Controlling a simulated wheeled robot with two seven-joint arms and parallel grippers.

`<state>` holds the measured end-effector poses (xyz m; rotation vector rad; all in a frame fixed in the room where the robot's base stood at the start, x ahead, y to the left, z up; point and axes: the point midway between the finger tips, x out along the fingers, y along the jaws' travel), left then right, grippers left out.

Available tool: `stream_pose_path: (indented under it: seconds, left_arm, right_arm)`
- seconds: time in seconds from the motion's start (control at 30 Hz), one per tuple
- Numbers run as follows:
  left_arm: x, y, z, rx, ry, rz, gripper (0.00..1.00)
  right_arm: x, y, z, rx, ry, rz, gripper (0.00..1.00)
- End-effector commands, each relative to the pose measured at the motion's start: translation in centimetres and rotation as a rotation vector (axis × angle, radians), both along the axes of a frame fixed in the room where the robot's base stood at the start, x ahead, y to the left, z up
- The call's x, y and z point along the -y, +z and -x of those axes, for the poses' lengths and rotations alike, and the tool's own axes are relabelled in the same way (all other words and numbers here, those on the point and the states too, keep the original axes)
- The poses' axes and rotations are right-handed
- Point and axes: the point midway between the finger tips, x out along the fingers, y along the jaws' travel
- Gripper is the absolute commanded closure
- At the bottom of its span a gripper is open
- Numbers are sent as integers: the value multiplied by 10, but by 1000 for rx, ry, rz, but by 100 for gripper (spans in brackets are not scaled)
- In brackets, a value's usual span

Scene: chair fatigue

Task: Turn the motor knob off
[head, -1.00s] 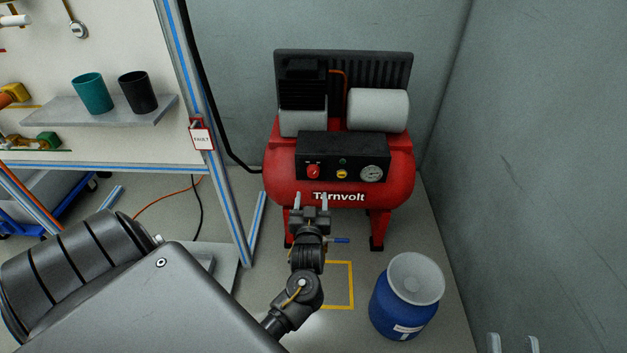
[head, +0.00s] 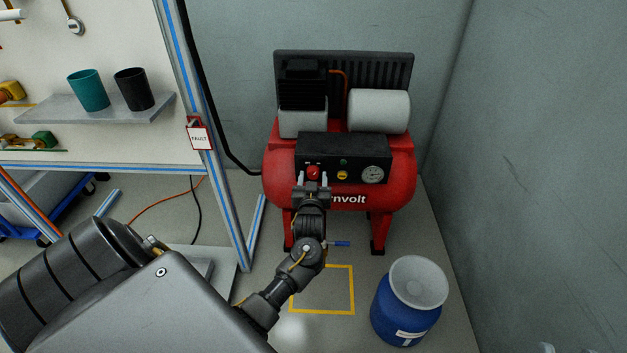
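The red motor knob (head: 313,172) is on the left of the black control panel (head: 325,150) on the red compressor (head: 395,178). A green button, a yellow part and a round gauge (head: 372,174) sit to its right. My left gripper (head: 312,183) is open, its two pale fingertips apart just below the knob in the picture, one to each side. I cannot tell whether they touch it. The gripper hides part of the Tarnvolt lettering. Of my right gripper, at most a pale tip (head: 547,348) shows at the bottom edge.
A blue drum (head: 405,318) with a grey lid stands on the floor at right. A blue-handled part (head: 340,244) shows beside my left wrist. A shelf (head: 95,112) with teal and black cups is at left. Grey walls close in behind and right.

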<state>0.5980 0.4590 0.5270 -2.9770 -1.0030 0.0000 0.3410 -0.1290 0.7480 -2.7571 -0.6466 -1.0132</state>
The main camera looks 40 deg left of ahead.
Motion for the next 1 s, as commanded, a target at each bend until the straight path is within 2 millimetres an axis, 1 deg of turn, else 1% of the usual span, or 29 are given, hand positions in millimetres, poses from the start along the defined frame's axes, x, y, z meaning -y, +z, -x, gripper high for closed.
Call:
stream_pose_path:
  seconds: [0.03,0.2,0.27,0.3,0.47,0.67,1.0]
  left_arm:
    - [0,0,0,0,0,0,54]
    - [0,0,0,0,-1,0,77]
    - [1,0,0,0,-1,0,84]
    - [4,0,0,0,-1,1,86]
    - [3,0,-1,5,-3,9,87]
    - [2,0,-1,46,-3,64,87]
    - [3,1,-1,211,-3,282,87]
  right_arm:
    - [0,0,0,0,0,0,64]
    - [0,0,0,-1,0,0,64]
    - [0,0,0,-1,1,1,64]
    - [0,0,0,-1,1,0,64]
    - [0,0,0,-2,1,2,64]
    - [-3,-1,-3,-29,6,18,64]
    - [-14,-13,-5,-151,30,81,64]
